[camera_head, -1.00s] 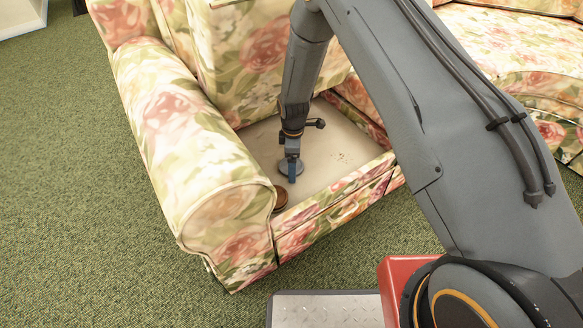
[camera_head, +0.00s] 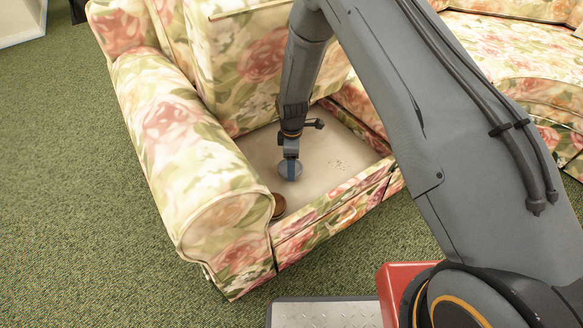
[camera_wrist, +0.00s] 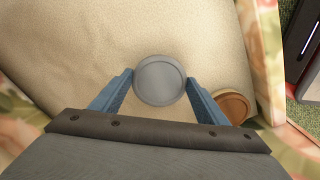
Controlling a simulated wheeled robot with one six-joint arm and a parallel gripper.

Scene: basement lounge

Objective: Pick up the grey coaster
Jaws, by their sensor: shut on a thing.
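The grey coaster (camera_head: 290,171) is a round disc between my gripper's blue fingers, over the bare beige seat base of the floral sofa. It also shows in the wrist view (camera_wrist: 160,80), with a finger at each side of it. My gripper (camera_head: 290,172) points down and is shut on the coaster. I cannot tell for sure how high the coaster is above the seat base.
A round brown coaster-like disc (camera_head: 278,206) lies on the seat base (camera_head: 330,160) by the sofa's left arm (camera_head: 190,140). It also shows in the wrist view (camera_wrist: 236,107). The sofa's front rail (camera_head: 330,218) borders the seat base. Green carpet (camera_head: 70,200) is clear at the left.

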